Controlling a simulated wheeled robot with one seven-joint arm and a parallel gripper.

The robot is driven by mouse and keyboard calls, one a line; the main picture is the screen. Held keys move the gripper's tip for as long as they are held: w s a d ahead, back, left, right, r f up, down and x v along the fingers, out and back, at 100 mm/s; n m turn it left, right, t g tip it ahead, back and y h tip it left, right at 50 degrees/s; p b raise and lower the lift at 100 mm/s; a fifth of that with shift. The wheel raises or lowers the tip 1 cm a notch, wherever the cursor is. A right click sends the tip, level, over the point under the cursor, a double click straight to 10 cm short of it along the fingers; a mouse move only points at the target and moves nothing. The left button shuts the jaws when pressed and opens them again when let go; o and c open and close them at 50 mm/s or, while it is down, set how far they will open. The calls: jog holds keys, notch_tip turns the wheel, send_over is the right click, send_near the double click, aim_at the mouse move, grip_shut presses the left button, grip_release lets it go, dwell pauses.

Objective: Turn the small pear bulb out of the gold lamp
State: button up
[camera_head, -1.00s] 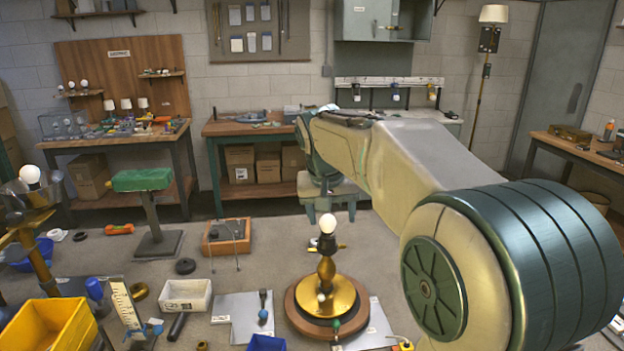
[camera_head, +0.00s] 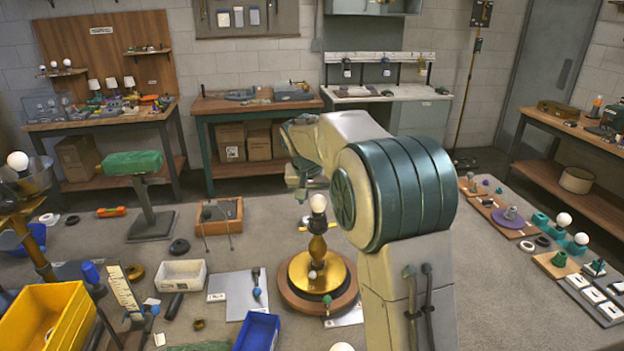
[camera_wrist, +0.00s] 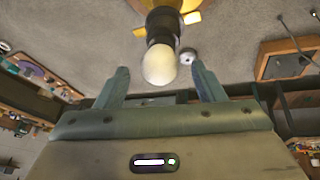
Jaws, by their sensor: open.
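My fingers are open, one on each side of the bulb, with a visible gap on both sides. In the head view my gripper (camera_head: 303,190) is small and partly hidden by my arm, just left of the bulb.
A white bin (camera_head: 181,274), a blue bin (camera_head: 258,332) and a yellow bin (camera_head: 50,315) stand left of the lamp. A wooden tray (camera_head: 218,218) lies behind it. Other white bulbs (camera_head: 563,220) stand at right. Another lamp (camera_head: 30,190) stands at far left.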

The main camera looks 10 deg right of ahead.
aim_at(319, 198)
jog(key=shift+x, duration=1.8)
jog(key=c, duration=0.9)
jog(key=n+y+p, duration=0.1)
jog(key=n, duration=0.2)
jog(key=shift+d+r+t, duration=0.1)
jog(key=shift+r+t, duration=0.05)
jog(key=shift+t, duration=0.15)
jog(key=shift+n+y+p, duration=0.6)
jog(key=shift+n+y, duration=0.2)
jog(key=shift+n, duration=1.1)
